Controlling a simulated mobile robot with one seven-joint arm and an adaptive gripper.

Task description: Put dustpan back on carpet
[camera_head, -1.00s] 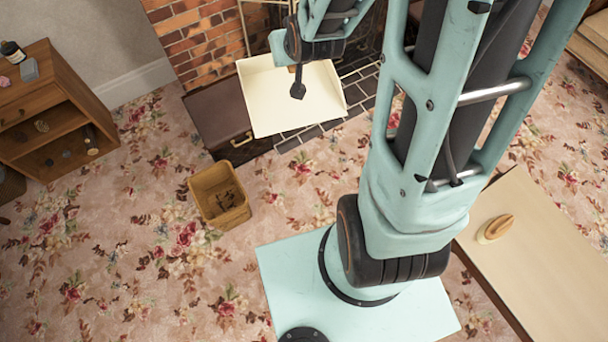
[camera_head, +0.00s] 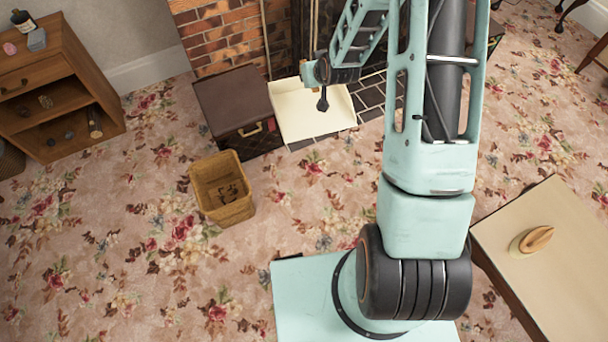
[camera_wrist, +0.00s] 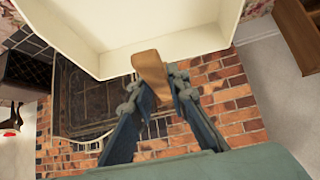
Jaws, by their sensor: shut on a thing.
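The cream dustpan (camera_head: 300,122) hangs in front of the brick fireplace, over the dark hearth tiles, with its front edge near the carpet; its exact height is unclear. It fills the top of the wrist view (camera_wrist: 125,25). My gripper (camera_wrist: 158,88) is shut on its short wooden handle (camera_wrist: 150,68). In the head view my gripper (camera_head: 312,78) is partly hidden by its own wrist. The floral carpet (camera_head: 130,230) covers the floor, with a wide bare stretch at the left and middle.
A brown chest (camera_head: 235,100) stands just left of the dustpan. A wicker basket (camera_head: 222,190) stands on the carpet. A wooden shelf unit (camera_head: 60,90) is at the far left. A table (camera_head: 560,240) with an oval object on it is at the right. Black hearth tiles (camera_head: 370,97) lie beside the dustpan.

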